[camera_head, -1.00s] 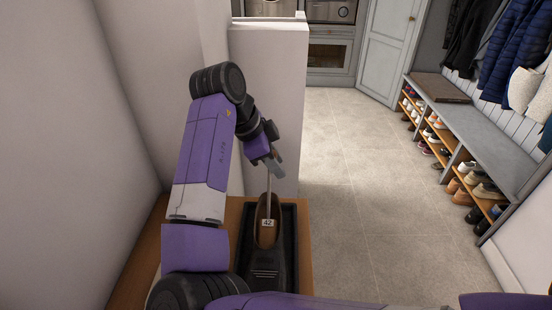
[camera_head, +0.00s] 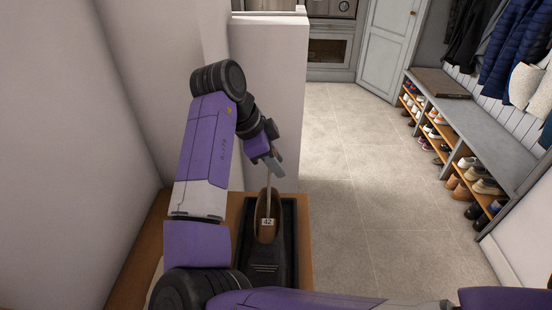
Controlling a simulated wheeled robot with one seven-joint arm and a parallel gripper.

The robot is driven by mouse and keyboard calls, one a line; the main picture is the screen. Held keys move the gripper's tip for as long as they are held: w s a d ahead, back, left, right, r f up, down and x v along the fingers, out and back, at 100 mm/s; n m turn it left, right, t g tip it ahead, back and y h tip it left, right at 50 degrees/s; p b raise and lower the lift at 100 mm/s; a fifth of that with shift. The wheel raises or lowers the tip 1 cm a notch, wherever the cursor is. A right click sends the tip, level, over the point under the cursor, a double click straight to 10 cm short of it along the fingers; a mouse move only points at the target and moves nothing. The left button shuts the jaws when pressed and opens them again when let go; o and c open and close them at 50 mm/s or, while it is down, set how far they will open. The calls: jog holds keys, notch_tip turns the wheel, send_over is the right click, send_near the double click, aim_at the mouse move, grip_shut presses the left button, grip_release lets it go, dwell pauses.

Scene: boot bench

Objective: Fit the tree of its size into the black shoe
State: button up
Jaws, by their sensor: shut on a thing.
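The black shoe (camera_head: 268,271) lies on a dark tray (camera_head: 291,228) with its laced front toward me. My gripper (camera_head: 271,167) is above the far end of the shoe, shut on the thin pale stem of the shoe tree (camera_head: 268,201). The stem runs down into the shoe's brown-looking opening. A white tag marked 42 (camera_head: 267,222) shows there. I cannot tell how much of the brown is tree and how much is lining, nor how deep the tree sits.
The tray rests on a wooden top (camera_head: 303,256), partly hidden by my arm. A white partition (camera_head: 270,90) stands just beyond it. At right, a grey bench (camera_head: 473,135) holds several shoes. The floor (camera_head: 366,220) between is clear.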

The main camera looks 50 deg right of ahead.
jog(key=shift+s+a+f, duration=0.4)
jog(key=shift+a+f, duration=0.15)
jog(key=shift+f, duration=0.1)
jog(key=shift+s+a+f+g, duration=0.1)
jog(key=shift+a+f+g, duration=0.05)
jog(key=shift+g, duration=0.15)
dwell(0.5)
jog(key=shift+s+a+f+y, duration=0.2)
jog(key=shift+y, duration=0.2)
jog(key=shift+s+a+f, duration=0.1)
jog(key=shift+a+f, duration=0.1)
dwell(0.8)
